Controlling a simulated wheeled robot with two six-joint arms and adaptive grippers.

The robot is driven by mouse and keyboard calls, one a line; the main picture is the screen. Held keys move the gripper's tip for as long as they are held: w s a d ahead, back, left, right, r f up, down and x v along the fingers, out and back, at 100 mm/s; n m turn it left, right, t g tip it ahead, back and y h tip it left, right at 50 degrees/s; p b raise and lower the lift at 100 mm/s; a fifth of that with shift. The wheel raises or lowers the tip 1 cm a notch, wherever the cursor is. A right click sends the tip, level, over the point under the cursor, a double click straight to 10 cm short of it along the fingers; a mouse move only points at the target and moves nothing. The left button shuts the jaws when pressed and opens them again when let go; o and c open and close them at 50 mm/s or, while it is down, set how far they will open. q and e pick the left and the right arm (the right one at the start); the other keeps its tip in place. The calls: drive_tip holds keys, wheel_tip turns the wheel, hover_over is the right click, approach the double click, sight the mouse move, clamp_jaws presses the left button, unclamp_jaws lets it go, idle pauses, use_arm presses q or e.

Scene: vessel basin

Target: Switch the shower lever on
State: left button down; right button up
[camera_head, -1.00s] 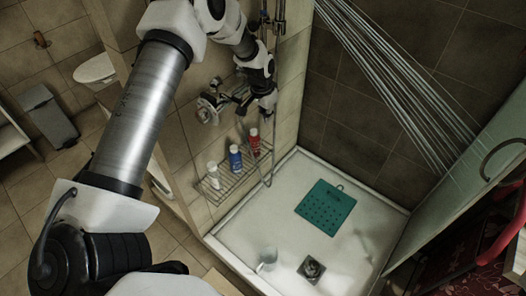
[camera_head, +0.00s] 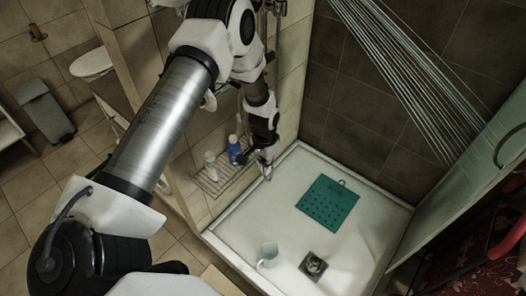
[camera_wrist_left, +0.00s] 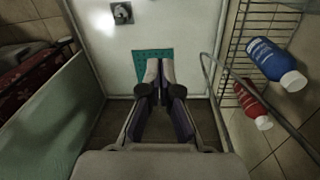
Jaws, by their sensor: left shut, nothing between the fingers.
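The shower lever is hidden behind my left arm in the head view, where only a small bit of the chrome mixer (camera_head: 209,100) on the tiled wall shows. My left gripper (camera_head: 266,172) is shut and empty. It points down over the shower tray's wall-side edge, below the mixer and to the right of the wire rack. In the left wrist view the closed fingers (camera_wrist_left: 159,72) show against the tray, with no lever between them. Pale streaks like water jets (camera_head: 405,75) cross the upper right of the head view. My right gripper is not in view.
A wire rack (camera_head: 222,180) holds a white bottle (camera_head: 210,163) and a blue bottle (camera_head: 235,150); a red bottle (camera_wrist_left: 252,103) shows in the wrist view. A teal mat (camera_head: 328,204), a mug (camera_head: 267,256) and a drain (camera_head: 312,265) are on the white tray (camera_head: 360,245). A hose (camera_wrist_left: 218,95) hangs near my gripper.

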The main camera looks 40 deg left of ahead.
use_arm(q)
drive_tip(key=s+d+f+b, duration=0.1)
drive_tip(key=s+d+f, duration=0.1)
drive_tip(key=s+f, duration=0.2)
drive_tip(key=shift+s+f+g, duration=0.3)
drive_tip(key=shift+s+f, duration=0.05)
drive_tip(key=shift+f, duration=0.05)
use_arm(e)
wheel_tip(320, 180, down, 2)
use_arm(q)
drive_tip(key=shift+w+d+r, duration=0.1)
